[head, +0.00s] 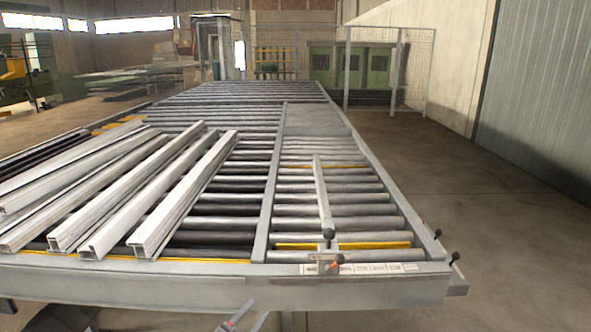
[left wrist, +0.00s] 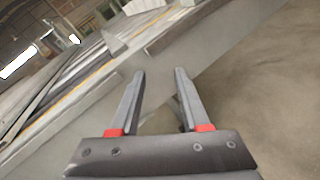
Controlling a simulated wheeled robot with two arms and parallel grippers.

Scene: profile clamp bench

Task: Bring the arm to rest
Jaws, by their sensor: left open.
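My left gripper (head: 252,312) shows only in part at the bottom edge of the head view, low in front of the bench's front rail. In the left wrist view its two grey fingers with red bands (left wrist: 159,72) stand apart with nothing between them. The roller bench (head: 200,283) lies beyond the fingers, and its grey front edge crosses the left wrist view at a slant. My right gripper is in neither view.
Several pale metal profiles (head: 175,195) lie on the left part of the rollers, their near ends by the front rail. Concrete floor (head: 500,240) is clear to the right.

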